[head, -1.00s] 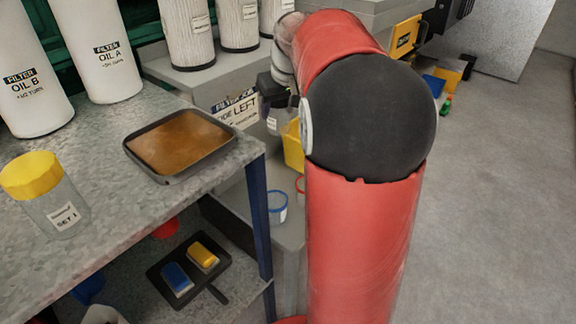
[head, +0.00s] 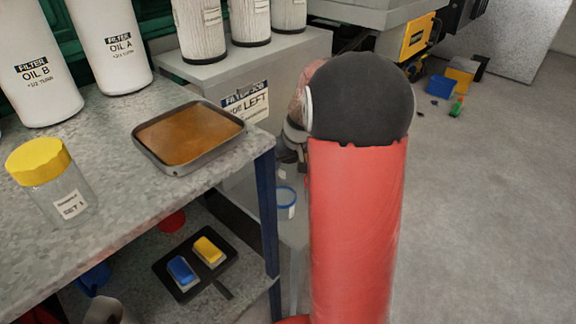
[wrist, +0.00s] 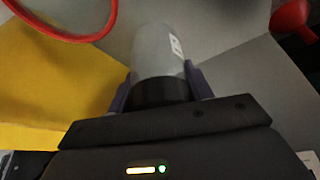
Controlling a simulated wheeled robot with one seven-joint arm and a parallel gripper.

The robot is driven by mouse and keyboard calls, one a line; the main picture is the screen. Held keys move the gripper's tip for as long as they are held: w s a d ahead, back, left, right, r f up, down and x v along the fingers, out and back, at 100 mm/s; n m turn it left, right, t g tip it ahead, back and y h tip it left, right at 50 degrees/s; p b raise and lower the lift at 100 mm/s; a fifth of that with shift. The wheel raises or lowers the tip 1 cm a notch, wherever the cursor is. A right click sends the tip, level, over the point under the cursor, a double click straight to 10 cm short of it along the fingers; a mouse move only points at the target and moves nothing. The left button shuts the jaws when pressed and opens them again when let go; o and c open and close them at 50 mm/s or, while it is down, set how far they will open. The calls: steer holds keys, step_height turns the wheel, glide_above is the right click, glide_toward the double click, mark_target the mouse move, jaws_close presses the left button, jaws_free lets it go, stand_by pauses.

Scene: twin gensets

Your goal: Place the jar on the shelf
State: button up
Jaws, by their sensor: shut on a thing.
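In the wrist view my gripper (wrist: 160,92) is shut on a grey, see-through jar (wrist: 160,52) with a black end and a white label. The black end sits between the fingers and the body points away from me. In the head view my arm hides the gripper and the held jar. A lower shelf (head: 240,305) shows under the metal workbench (head: 110,150); I cannot tell whether it is the task's shelf. Another clear jar (head: 68,198), with a yellow lid and a "SET 1" label, stands on the workbench.
A brown-filled tray (head: 188,138) lies on the workbench, near white filters (head: 110,45). A dark tray (head: 218,272) with a blue and a yellow block lies below. A blue-rimmed cup (head: 286,203) stands beside the bench. In the wrist view, a red loop (wrist: 70,38) and yellow surface (wrist: 45,90) are close.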

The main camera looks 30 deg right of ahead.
steer(key=shift+f, duration=1)
steer(key=shift+f, duration=0.15)
steer(key=o, duration=1)
